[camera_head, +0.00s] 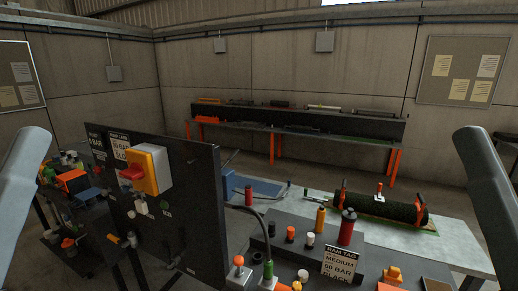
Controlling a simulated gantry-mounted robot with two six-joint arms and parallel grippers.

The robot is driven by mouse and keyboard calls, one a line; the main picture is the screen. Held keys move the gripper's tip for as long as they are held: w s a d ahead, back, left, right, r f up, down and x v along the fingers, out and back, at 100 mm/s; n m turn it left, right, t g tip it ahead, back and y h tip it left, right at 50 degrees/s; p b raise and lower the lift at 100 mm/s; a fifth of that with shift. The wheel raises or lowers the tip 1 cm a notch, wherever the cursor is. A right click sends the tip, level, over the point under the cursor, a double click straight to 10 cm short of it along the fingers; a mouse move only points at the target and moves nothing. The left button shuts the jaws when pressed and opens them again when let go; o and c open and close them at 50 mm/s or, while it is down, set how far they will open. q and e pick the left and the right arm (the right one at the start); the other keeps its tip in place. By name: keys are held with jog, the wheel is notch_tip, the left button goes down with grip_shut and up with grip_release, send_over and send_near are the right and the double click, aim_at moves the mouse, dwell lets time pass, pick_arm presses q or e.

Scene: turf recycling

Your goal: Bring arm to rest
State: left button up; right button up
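A grey link of my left arm (22,195) shows at the left edge, tilted and running out of the picture below. A matching grey link of my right arm (485,185) shows at the right edge, tilted the other way. Neither gripper is in view, so their fingers and anything in them are hidden. Both arm links appear apart from the panel and the table.
A dark upright panel (205,225) with a yellow switch box (150,170) stands at left centre. A roll of turf (385,207) lies on the grey table (320,197). A red bottle (347,227) stands near a "MEDIUM 60 BAR" sign (341,262). An orange-legged bench (300,129) lines the back wall.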

notch_tip(320, 180, up, 24)
jog(key=p, duration=2)
jog(key=shift+r+p, duration=0.25)
jog(key=shift+p, duration=0.15)
notch_tip(320, 180, down, 56)
jog(key=b, duration=5.6)
